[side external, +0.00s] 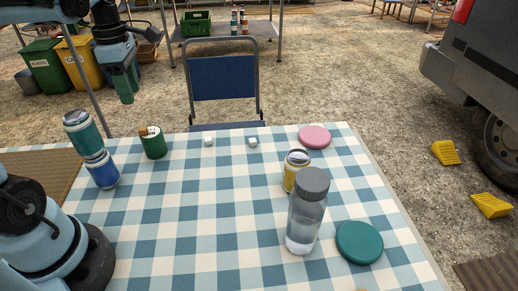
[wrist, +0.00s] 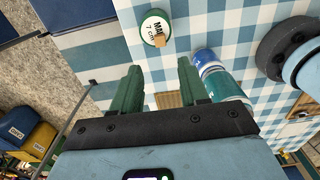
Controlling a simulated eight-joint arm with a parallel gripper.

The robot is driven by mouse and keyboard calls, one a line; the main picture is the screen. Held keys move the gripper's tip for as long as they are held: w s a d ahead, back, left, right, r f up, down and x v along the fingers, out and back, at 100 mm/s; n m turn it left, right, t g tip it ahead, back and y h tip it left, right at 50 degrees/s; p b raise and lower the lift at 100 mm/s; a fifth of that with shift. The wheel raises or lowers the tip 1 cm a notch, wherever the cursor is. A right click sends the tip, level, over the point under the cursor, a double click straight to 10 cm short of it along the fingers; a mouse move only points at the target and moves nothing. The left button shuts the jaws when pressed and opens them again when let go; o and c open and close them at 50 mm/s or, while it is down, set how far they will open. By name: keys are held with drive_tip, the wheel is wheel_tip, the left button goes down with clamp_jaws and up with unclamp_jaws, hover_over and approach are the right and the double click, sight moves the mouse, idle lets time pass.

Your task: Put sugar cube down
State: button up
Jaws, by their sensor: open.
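Two small white sugar cubes, a left one (side external: 208,140) and a right one (side external: 253,142), rest apart on the checked cloth near the table's far edge. A small brown cube (side external: 143,131) sits on top of a green tin (side external: 153,145); it also shows in the wrist view (wrist: 160,41) at the edge of the labelled tin (wrist: 153,27). My gripper (side external: 125,100) is raised at the upper left, with green fingers pointing down. In the wrist view my gripper (wrist: 157,70) is open, with nothing between its fingers. The white cubes do not show in the wrist view.
A teal can (side external: 82,130) stands on a blue can (side external: 102,170) left of the tin. A yellow can (side external: 296,170), a clear bottle (side external: 306,215), a pink disc (side external: 314,137) and a teal disc (side external: 359,243) stand right. The cloth's middle (side external: 205,205) is clear. A blue chair (side external: 223,80) stands behind.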

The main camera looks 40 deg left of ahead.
drive_tip(key=d+f+m+t, duration=0.1)
drive_tip(key=d+m+t, duration=0.2)
drive_tip(key=d+m, duration=0.4)
drive_tip(key=d+f+m+t, duration=0.2)
drive_tip(key=d+m, duration=0.6)
drive_tip(key=m, duration=1.2)
drive_tip(key=shift+d+f+t, duration=0.25)
drive_tip(key=shift+t, duration=0.85)
drive_tip(key=shift+o, duration=0.6)
drive_tip(key=shift+a, duration=0.1)
